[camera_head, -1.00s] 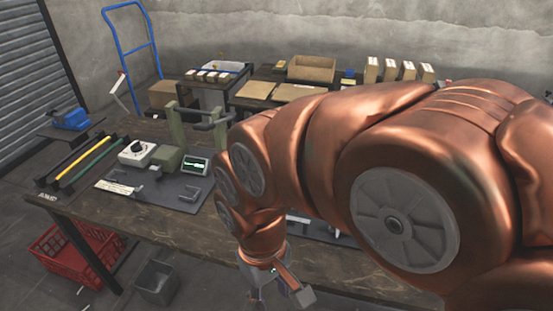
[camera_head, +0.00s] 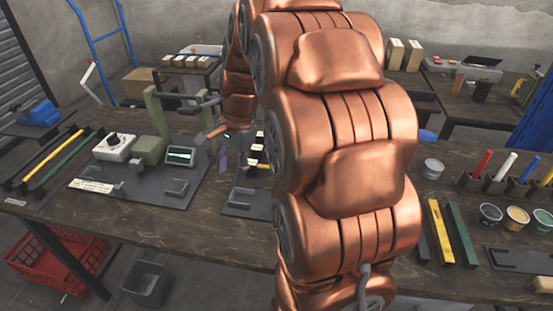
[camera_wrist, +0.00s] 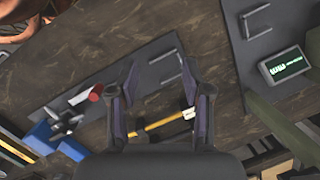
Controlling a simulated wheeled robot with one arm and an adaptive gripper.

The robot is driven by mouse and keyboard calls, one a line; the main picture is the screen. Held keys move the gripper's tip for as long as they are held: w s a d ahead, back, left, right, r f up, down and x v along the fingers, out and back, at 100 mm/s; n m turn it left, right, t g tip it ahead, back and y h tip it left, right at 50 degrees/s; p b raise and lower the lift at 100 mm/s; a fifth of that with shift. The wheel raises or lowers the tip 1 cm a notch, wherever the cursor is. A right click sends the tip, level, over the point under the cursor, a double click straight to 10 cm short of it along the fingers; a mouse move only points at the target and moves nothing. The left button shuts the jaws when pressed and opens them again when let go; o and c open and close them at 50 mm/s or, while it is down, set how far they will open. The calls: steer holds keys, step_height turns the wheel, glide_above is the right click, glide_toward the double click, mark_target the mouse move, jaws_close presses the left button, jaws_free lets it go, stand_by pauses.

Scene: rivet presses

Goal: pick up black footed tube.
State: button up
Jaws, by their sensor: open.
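I cannot pick out a black footed tube for certain in either view. My gripper (camera_head: 222,150) is partly hidden by my arm in the head view, over the bench near the press. In the wrist view my gripper (camera_wrist: 160,90) is open, with nothing held between its fingers. Below it lie a dark plate and a yellow bar (camera_wrist: 155,128).
A green press with a lit display (camera_head: 180,156) stands left of my gripper. Long bars (camera_head: 55,155) lie at the bench's left end. A yellow bar (camera_head: 441,232), a green bar (camera_head: 463,236) and paint cups (camera_head: 490,214) are at the right. My arm hides the bench's middle.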

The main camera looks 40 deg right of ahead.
steer(key=w+d+f+m+t+b, duration=0.1)
steer(key=d+m, duration=0.3)
steer(key=d, duration=0.4)
steer(key=w+d+f+m+t+b, duration=0.1)
steer(key=w+d+f+m, duration=0.2)
steer(key=d, duration=0.6)
steer(key=w+d+f+m+t+b, duration=0.1)
steer(key=w+d+f+m, duration=0.1)
steer(key=d+m, duration=0.4)
steer(key=shift+w+d+f+b, duration=0.1)
steer(key=shift+d+f+b, duration=0.1)
steer(key=shift+d+f, duration=0.35)
steer(key=shift+w+d+f+b, duration=0.15)
steer(key=shift+d+f, duration=0.15)
steer(key=shift+d, duration=0.4)
steer(key=x, duration=0.7)
steer(key=shift+w+f+p, duration=0.15)
steer(key=shift+p, duration=0.25)
steer(key=shift+f, duration=0.1)
steer(key=shift+f+p, duration=0.1)
steer(key=shift+p, duration=0.2)
steer(key=shift+c, duration=0.3)
steer(key=shift+f, duration=0.1)
jaws_close()
